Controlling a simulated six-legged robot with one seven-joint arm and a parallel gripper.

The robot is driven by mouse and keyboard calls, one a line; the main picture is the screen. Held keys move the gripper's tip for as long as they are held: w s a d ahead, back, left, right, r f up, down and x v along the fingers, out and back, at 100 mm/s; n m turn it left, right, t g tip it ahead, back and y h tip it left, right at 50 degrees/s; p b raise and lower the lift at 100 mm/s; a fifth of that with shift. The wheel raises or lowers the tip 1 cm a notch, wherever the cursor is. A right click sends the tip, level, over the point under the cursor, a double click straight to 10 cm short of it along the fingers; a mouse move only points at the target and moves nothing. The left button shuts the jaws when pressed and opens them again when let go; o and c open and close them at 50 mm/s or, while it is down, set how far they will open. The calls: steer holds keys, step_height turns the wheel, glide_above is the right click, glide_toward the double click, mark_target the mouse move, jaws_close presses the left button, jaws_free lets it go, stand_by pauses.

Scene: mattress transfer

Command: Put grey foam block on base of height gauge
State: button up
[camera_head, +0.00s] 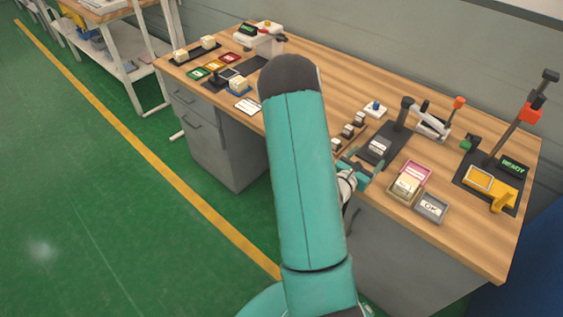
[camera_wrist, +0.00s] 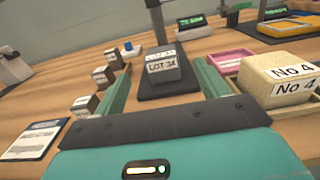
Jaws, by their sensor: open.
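A grey block with a white label reading LOT 34 (camera_wrist: 167,68) rests on a dark base plate (camera_wrist: 168,90) in the wrist view. A black post (camera_wrist: 155,18) rises behind it; this stand, which looks like the height gauge, also shows in the head view (camera_head: 405,110). The block shows on its plate there too (camera_head: 379,148). My gripper (camera_wrist: 163,84) is open and empty. Its green fingers show on either side of the block in the picture, but the block appears beyond them. In the head view my gripper (camera_head: 362,170) is beside the plate's near side.
A cream No 4 block (camera_wrist: 275,78) sits in a wooden tray at right, beside a pink tray (camera_wrist: 237,60). Small labelled blocks (camera_wrist: 105,78) stand at left. A grey OK tray (camera_head: 431,207) and a second stand with a READY display (camera_head: 514,166) are farther right.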

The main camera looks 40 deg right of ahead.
steer(key=s+a+r+m+g+y, duration=0.1)
steer(key=a+r+m+g, duration=0.3)
steer(key=r+m, duration=0.2)
steer(key=a+r+m+g+y, duration=0.2)
steer(key=a+r+m+g, duration=0.2)
steer(key=r+m, duration=0.25)
steer(key=a+r+m+t+y, duration=0.2)
steer(key=a+r+t+y, duration=0.1)
steer(key=a, duration=0.9)
steer(key=w+a+r+m+t+y, duration=0.1)
steer(key=a+r+m+t+y, duration=0.2)
steer(key=a+y, duration=0.4)
steer(key=w+a+r+m+t+y, duration=0.1)
steer(key=a+r+t+y, duration=0.3)
steer(key=a, duration=1.5)
step_height(320, 180, up, 2)
steer(key=shift+w+m+t+y, duration=0.15)
steer(key=shift+m+t+y, duration=0.25)
steer(key=shift+m, duration=0.25)
steer(key=c, duration=0.8)
steer(key=shift+d, duration=0.2)
